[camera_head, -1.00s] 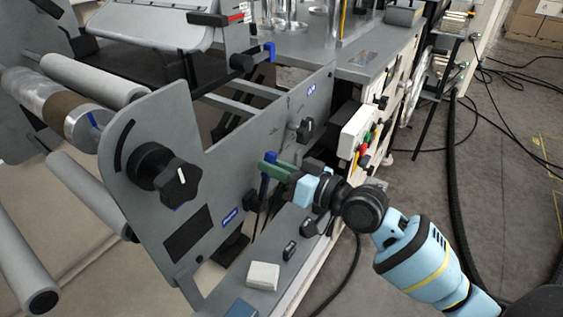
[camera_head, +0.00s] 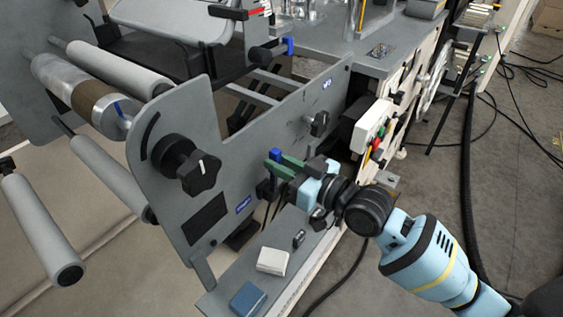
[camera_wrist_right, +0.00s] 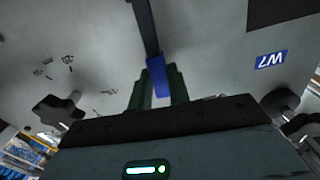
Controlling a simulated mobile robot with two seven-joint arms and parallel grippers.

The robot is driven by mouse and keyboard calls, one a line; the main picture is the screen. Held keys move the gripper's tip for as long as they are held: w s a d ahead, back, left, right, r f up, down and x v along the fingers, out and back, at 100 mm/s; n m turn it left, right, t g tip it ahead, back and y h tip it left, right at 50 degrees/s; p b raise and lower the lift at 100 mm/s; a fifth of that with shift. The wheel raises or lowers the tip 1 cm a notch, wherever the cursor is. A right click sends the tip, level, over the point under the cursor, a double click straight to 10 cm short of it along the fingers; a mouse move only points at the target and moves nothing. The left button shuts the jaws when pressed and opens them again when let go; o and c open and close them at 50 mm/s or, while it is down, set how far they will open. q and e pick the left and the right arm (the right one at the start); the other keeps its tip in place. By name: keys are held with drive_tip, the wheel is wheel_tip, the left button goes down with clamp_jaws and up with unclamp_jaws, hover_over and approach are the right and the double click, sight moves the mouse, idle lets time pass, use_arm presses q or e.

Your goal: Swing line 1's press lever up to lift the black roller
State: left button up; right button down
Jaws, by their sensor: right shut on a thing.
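A press lever with a blue tip (camera_head: 275,155) and a black arm stands at the grey side plate in the head view. In the right wrist view the blue tip (camera_wrist_right: 158,78) sits between the green fingers, with the black lever arm (camera_wrist_right: 145,25) running away from it. My right gripper (camera_head: 283,165) is shut on this blue tip, close to the plate. I cannot make out the black roller with certainty; the plate and my gripper cover the area behind. My left gripper is not in view.
The grey side plate (camera_head: 225,140) carries a large black knob (camera_head: 198,172) and a smaller black knob (camera_head: 319,124). A white box with coloured buttons (camera_head: 373,124) is right of my gripper. Grey rollers (camera_head: 120,68) lie left. A white block (camera_head: 273,261) and a blue block (camera_head: 247,299) sit on the lower ledge.

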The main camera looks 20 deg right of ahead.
drive_tip(key=c, duration=1.3)
unclamp_jaws()
drive_tip(key=shift+s+a, duration=0.1)
drive_tip(key=v, duration=0.7)
drive_tip(key=shift+s+d, duration=0.3)
